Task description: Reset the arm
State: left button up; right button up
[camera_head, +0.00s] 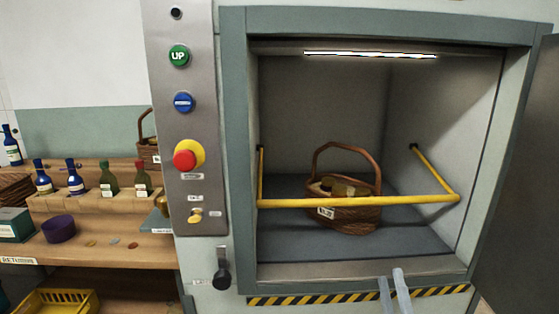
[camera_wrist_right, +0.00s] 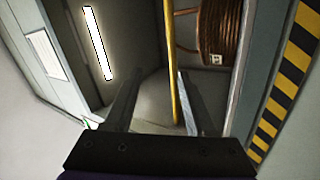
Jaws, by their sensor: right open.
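My right gripper (camera_head: 391,279) shows at the bottom of the head view, in front of the lift compartment's sill. Its two pale fingers point up and no object shows between them. In the right wrist view my right gripper (camera_wrist_right: 156,100) has its fingers apart, with the yellow bar (camera_wrist_right: 173,70) in the background between them. A wicker basket (camera_head: 343,217) with a tall handle stands upright inside the compartment, behind the yellow bar (camera_head: 330,203). It holds items that I cannot make out clearly. The basket (camera_wrist_right: 223,28) also shows in the wrist view. My left gripper is not in view.
A control panel (camera_head: 181,130) with buttons and a lever (camera_head: 221,275) is left of the compartment. An open door (camera_head: 520,180) stands at the right. A striped edge (camera_head: 350,297) runs below the opening. A wooden shelf (camera_head: 110,254) with bottles is at the left.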

jog(key=s+a+f+m+g, duration=0.1)
jog(key=s+f+m+g, duration=0.2)
jog(key=f+m+g, duration=0.35)
jog(key=s+a+f+m+g, duration=0.1)
jog(key=s+f+m+g, duration=0.25)
jog(key=f, duration=0.65)
jog(key=s+a+f+m+g, duration=0.1)
jog(key=s+f+m+g, duration=0.3)
jog(key=s, duration=0.5)
jog(key=s+a+f+m+g, duration=0.1)
jog(key=s+a+f+g, duration=0.1)
jog(key=s+f+g, duration=0.5)
notch_tip(320, 180, up, 25)
jog(key=t+p, duration=0.2)
jog(key=p, duration=1.9)
jog(key=shift+w+t, duration=0.2)
jog(key=shift+t, duration=0.1)
jog(key=shift+s+f, duration=0.1)
jog(key=shift+s, duration=0.1)
jog(key=shift+c, duration=0.5)
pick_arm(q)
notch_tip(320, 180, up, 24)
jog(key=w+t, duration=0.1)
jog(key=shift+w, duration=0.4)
pick_arm(e)
jog(key=shift+d, duration=0.1)
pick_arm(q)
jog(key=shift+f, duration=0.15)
pick_arm(e)
jog(key=shift+f, duration=0.1)
